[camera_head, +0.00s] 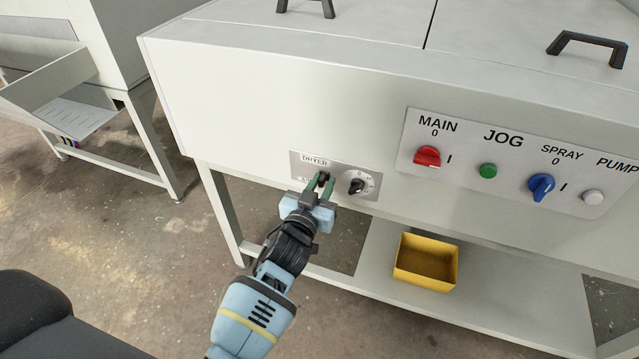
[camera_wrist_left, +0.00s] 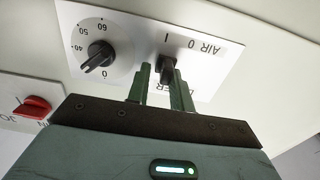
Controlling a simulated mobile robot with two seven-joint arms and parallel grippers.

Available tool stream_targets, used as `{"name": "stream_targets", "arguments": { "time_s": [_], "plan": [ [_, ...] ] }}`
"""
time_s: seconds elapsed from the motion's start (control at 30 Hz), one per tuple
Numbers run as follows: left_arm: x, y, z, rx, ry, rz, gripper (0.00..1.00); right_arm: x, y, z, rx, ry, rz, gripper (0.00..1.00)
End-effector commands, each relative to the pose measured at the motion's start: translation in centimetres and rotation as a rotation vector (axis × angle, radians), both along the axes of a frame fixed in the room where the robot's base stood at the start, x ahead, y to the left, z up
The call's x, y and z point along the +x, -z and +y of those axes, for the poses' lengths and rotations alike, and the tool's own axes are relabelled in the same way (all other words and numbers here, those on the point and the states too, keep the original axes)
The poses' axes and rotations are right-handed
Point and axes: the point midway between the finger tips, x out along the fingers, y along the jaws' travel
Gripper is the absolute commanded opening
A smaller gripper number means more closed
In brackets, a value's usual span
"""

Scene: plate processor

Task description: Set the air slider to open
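The air slider is a small black knob (camera_wrist_left: 168,70) on the grey dryer panel (camera_wrist_left: 215,75), beside the printed "AIR 0 I". In the wrist view the fingers (camera_wrist_left: 162,80) stand apart with a gap showing; I cannot tell whether one touches the knob. My right gripper is not in view.
A black timer dial (camera_head: 356,186) sits close to the right of the fingers. Farther right is a panel with a red MAIN switch (camera_head: 427,156), green JOG button (camera_head: 488,170) and blue SPRAY switch (camera_head: 541,186). A yellow bin (camera_head: 426,262) stands on the lower shelf.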

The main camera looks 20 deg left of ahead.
Motion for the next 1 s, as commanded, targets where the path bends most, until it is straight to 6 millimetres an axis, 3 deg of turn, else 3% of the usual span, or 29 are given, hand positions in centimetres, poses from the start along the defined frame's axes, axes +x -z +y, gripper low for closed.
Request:
{"name": "stream_targets", "arguments": {
  "time_s": [0.07,0.43,0.8,1.0],
  "plan": [
    [0.0,0.1,0.0,0.000,0.000,0.001,0.32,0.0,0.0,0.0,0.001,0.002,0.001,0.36],
    [-0.5,0.0,0.2,0.001,-0.004,0.001,0.33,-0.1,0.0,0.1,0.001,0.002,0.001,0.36],
    [-5.6,0.0,0.3,0.000,-0.002,0.002,0.33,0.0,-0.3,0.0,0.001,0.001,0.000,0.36],
    [-7.5,0.1,0.4,0.001,-0.002,0.002,0.33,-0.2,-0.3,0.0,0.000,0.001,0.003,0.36]
  ]
}}
